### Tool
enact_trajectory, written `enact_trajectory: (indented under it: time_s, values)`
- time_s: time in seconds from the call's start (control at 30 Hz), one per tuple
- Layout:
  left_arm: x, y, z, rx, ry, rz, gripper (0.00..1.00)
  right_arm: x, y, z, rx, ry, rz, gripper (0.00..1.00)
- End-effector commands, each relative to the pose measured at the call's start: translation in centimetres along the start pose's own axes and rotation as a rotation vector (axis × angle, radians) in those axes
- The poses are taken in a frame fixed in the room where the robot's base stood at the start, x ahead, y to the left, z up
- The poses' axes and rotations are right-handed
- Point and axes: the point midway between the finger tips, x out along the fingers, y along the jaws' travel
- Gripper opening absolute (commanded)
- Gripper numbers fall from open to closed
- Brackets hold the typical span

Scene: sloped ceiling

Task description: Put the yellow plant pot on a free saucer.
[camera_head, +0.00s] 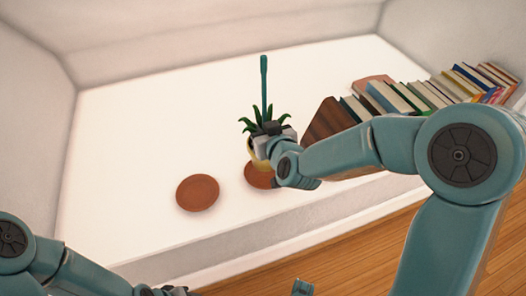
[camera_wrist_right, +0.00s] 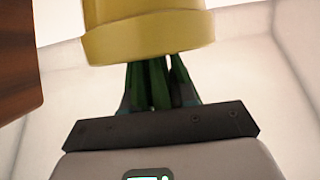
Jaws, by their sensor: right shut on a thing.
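The yellow plant pot (camera_head: 254,160) with spiky green leaves is held by my right gripper (camera_head: 267,140), which hides much of it. In the right wrist view the yellow pot (camera_wrist_right: 150,30) fills the top, with green leaves between it and the gripper's dark bar. One terracotta saucer (camera_head: 197,193) lies bare on the white surface. A second saucer (camera_head: 258,180) lies just below the pot, partly hidden by the gripper. I cannot tell whether the pot touches it. My left gripper (camera_head: 166,291) is at the bottom edge, mostly cut off.
A row of books (camera_head: 410,97) stands at the right, with a brown wooden block (camera_head: 326,122) at its near end. A thin teal rod (camera_head: 263,85) rises above the plant. The white surface (camera_head: 150,120) is clear to the left and back. Its front edge drops to a wooden floor.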

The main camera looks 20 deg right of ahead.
Motion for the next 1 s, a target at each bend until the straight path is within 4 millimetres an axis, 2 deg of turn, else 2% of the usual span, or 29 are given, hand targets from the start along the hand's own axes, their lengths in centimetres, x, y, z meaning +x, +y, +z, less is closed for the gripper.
enact_trajectory:
  time_s: [0.03,0.23,0.47,0.87,0.9,0.97,1.0]
  values:
    - [0.5,-0.2,-0.1,-0.002,0.002,0.0,0.47,0.3,0.1,0.7,0.0,0.004,0.001,0.0]
    - [0.8,-0.4,-0.2,-0.006,0.006,-0.001,0.47,0.7,0.0,1.8,-0.001,0.005,0.001,0.0]
    - [2.4,-1.1,-1.2,-0.003,0.035,0.0,0.47,1.9,0.1,5.1,-0.001,0.005,0.002,0.0]
    - [2.6,-1.1,-1.4,0.0,0.045,0.0,0.47,2.0,0.0,5.3,0.0,0.006,0.001,0.0]
    - [2.6,-1.1,-1.5,0.0,0.047,0.0,0.47,2.0,0.0,5.5,0.0,0.002,0.0,0.33]
    - [2.5,-1.1,-1.5,0.001,0.046,0.0,0.47,2.0,0.0,5.4,0.0,0.002,0.0,0.52]
    - [2.5,-1.1,-1.5,0.001,0.046,0.0,0.47,2.0,0.0,5.4,0.0,0.002,0.0,0.52]
